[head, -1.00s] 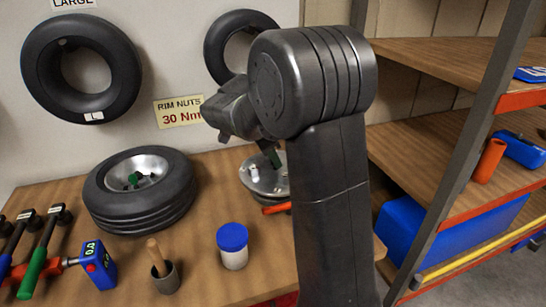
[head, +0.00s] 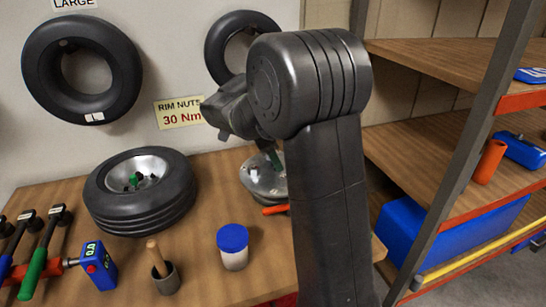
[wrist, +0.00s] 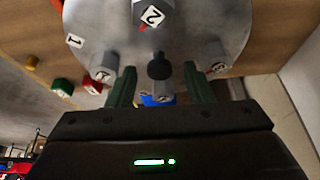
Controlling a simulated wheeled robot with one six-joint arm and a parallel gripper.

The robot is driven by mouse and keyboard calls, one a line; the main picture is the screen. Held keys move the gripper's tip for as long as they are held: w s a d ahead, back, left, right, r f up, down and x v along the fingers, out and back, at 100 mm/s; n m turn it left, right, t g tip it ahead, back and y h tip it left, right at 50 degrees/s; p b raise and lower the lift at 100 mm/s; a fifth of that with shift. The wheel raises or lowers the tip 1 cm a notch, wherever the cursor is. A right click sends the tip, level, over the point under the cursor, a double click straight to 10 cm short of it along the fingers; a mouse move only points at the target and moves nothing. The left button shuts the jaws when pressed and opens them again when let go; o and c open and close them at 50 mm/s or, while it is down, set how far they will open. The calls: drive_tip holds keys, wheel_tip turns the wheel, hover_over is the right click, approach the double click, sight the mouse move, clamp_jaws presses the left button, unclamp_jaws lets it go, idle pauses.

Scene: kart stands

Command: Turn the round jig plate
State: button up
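The round jig plate (head: 256,184) is a silver disc on the bench, partly hidden behind my arm in the head view. In the wrist view the plate (wrist: 215,30) fills the upper middle, with grey hex posts and number labels, including a post marked 2 (wrist: 152,14). My gripper (wrist: 158,88) has two green fingers spread apart, one either side of the knob's line, with no visible contact. In the head view my gripper (head: 274,160) is over the plate, mostly hidden by my arm.
A tyre on a rim (head: 140,205) lies left of the plate. A blue-lidded jar (head: 233,246) and a cup with a wooden handle (head: 165,278) stand in front. An orange-red bar (head: 276,210) lies by the plate. Shelving (head: 470,130) rises at right.

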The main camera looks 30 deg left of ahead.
drive_tip(key=v, duration=1.4)
drive_tip(key=shift+p, duration=0.4)
drive_tip(key=shift+f, duration=0.1)
drive_tip(key=x, duration=1.4)
drive_tip(key=shift+b, duration=0.4)
